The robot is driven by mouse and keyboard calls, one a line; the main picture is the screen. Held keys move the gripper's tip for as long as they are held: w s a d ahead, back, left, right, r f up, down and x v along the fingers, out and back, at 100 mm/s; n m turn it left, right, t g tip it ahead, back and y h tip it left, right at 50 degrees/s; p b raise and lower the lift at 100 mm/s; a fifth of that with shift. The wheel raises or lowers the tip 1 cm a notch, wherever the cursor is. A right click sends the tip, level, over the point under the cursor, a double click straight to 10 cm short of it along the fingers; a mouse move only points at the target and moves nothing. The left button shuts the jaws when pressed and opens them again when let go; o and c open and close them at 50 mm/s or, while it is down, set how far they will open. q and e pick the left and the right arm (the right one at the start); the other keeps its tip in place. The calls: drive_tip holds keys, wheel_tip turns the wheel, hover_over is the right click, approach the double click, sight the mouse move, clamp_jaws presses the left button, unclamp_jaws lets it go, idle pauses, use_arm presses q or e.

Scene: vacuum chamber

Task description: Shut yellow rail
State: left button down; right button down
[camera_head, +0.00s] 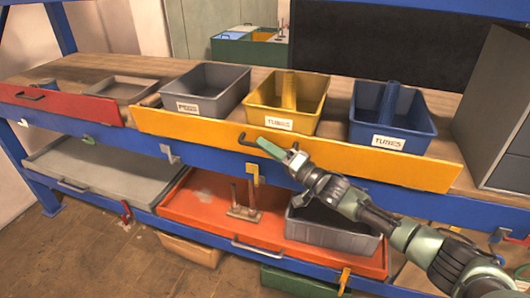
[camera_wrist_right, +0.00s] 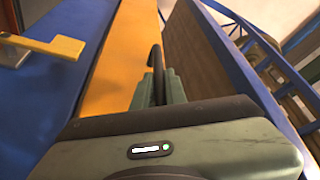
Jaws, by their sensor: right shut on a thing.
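The yellow rail (camera_head: 350,158) is a long yellow front panel along the upper shelf, above a blue beam. It also shows in the right wrist view (camera_wrist_right: 115,60). Its black handle (camera_head: 243,139) is a bent bar near the middle of the panel. My right gripper (camera_head: 268,147) is at this handle. In the right wrist view the green fingers (camera_wrist_right: 157,88) are closed around the dark handle (camera_wrist_right: 156,60). I cannot tell how far the rail stands out from the shelf. My left gripper is not in view.
A grey bin (camera_head: 207,90), a yellow bin (camera_head: 287,98) and a blue bin (camera_head: 392,115) stand behind the rail. A red front (camera_head: 60,102) is at left. Below are a blue beam (camera_head: 215,158), a yellow latch (camera_head: 254,172) and an orange tray (camera_head: 200,205).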

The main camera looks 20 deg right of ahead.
drive_tip(key=shift+w+d+r, duration=0.2)
drive_tip(key=shift+w+r, duration=0.1)
drive_tip(key=shift+w, duration=0.05)
drive_tip(key=shift+r, duration=0.1)
idle(0.4)
drive_tip(key=c, duration=1.5)
unclamp_jaws()
drive_tip(key=shift+w+d, duration=0.1)
drive_tip(key=shift+o, duration=0.2)
drive_tip(key=b+v, duration=0.2)
drive_tip(key=v, duration=0.5)
drive_tip(key=shift+s+d+f, duration=0.2)
drive_tip(key=shift+s+d, duration=0.05)
drive_tip(key=shift+s, duration=0.05)
drive_tip(key=shift+f, duration=0.1)
